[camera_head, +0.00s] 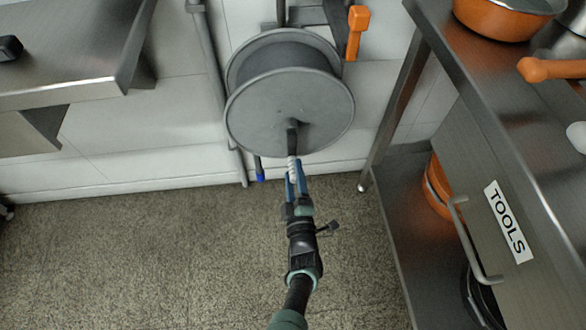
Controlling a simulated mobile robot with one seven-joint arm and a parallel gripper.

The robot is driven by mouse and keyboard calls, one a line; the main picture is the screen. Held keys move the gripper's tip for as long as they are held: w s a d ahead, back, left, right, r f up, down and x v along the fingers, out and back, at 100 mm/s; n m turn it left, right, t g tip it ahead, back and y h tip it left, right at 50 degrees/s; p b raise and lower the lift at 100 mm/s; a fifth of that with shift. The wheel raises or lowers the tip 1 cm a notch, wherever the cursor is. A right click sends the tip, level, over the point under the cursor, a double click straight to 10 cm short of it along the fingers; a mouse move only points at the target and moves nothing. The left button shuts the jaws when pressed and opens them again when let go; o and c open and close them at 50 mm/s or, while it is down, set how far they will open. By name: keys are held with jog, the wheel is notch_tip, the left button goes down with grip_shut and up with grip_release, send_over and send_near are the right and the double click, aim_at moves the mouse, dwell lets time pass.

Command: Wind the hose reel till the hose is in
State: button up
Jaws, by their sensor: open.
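The hose reel (268,108) is a grey drum with two round flanges, mounted at the wall in the upper middle of the head view. A dark crank handle (292,139) sticks out from the lower part of its front flange. My gripper (293,174) is right at the handle's lower end. Its blue fingers are open, with a pale ridged piece between or beside them; I cannot tell whether they touch the handle. The hose on the drum is mostly hidden by the flange.
An orange lever (356,32) is on the wall right of the reel. A steel table (480,110) with orange pots and a drawer labelled TOOLS stands at right. A steel counter (75,60) is at upper left. The speckled floor (130,250) is clear at lower left.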

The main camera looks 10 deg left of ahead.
jog(key=p+v, duration=0.5)
jog(key=v, duration=0.6)
jog(key=shift+s, duration=0.35)
